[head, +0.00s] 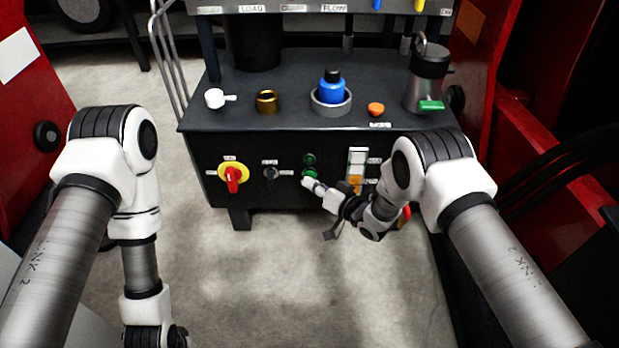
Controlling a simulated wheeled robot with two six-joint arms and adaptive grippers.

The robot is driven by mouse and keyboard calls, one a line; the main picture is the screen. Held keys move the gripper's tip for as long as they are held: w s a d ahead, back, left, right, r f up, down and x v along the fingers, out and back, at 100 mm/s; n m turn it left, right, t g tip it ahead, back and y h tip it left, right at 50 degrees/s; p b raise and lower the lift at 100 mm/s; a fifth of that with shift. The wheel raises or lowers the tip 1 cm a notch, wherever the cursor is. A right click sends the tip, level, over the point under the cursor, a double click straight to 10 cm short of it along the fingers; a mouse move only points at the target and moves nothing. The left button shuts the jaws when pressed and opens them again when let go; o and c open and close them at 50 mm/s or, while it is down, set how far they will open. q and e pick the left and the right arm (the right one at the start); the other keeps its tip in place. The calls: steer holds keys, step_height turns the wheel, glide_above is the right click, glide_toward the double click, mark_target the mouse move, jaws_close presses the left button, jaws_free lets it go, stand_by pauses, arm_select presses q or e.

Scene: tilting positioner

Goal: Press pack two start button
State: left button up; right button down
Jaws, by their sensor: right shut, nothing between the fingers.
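Two round green buttons sit one above the other on the front panel of the dark cabinet. The upper green button (310,159) looks darker, and the lower green button (310,172) looks brighter. Their labels are too small to read, so I cannot tell which is the pack two start button. My right gripper (312,184) is shut and empty, its tip just below the lower button. I cannot tell whether it touches the button or the panel. My left arm hangs at the left, and its gripper is out of the picture.
The panel also has a red and yellow rotary switch (233,177), a black knob (270,173) and a white and orange switch block (357,160). A blue-topped part (332,90), a brass ring (267,102) and a grey canister (428,75) stand on the cabinet top. Red frames flank both sides.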

steer(key=shift+w, duration=0.15)
stand_by(0.3)
steer(key=shift+s+p, duration=0.75)
steer(key=shift+s, duration=0.15)
steer(key=s+p, duration=0.3)
steer(key=s, duration=0.2)
steer(key=shift+p, duration=0.35)
